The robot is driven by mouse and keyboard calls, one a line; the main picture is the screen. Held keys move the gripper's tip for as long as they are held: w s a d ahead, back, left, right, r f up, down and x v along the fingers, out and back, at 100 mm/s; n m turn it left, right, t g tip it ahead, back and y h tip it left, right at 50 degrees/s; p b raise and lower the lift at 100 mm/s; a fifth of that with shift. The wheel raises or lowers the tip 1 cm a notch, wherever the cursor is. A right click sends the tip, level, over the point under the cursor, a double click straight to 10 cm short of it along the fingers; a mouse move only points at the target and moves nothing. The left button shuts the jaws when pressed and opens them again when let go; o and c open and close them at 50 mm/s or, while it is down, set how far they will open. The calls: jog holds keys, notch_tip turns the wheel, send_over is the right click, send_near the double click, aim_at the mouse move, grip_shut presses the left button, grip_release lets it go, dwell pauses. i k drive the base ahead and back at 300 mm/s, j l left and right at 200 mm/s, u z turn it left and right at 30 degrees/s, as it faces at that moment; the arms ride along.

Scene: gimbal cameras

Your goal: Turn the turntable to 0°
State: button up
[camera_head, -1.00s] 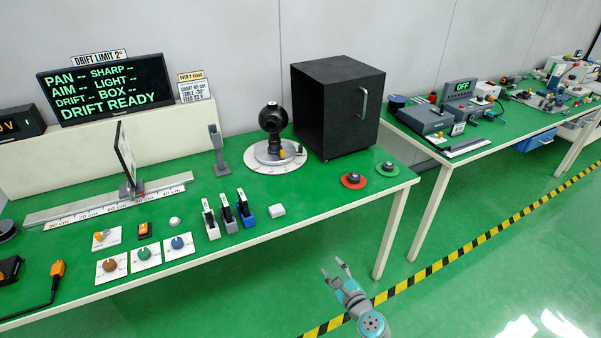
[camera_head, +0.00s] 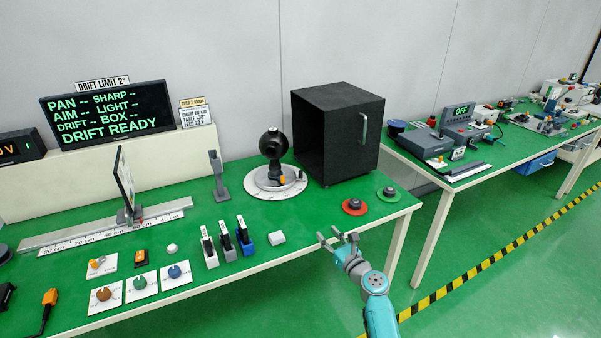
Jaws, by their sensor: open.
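The turntable (camera_head: 262,184) is a round white disc with marks around its rim, on the green bench in front of the black box. A black ball-shaped gimbal camera (camera_head: 273,145) stands on its middle. A small orange part (camera_head: 282,180) sits on the disc's front right. The angle marks are too small to read. My gripper (camera_head: 337,236) is open and empty at the bench's front edge, to the right of and in front of the turntable, apart from it.
The black box (camera_head: 337,133) stands behind and right of the turntable. A grey post (camera_head: 217,176) stands left. Bench space before the turntable is partly clear.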

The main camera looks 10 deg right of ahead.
aim_at(262, 180)
jog(key=i+j, duration=0.1)
jog(key=i, duration=1.2)
jog(key=k+j, duration=0.2)
jog(key=k+j+z, duration=0.1)
jog(key=j+z, duration=0.15)
jog(key=j, duration=0.15)
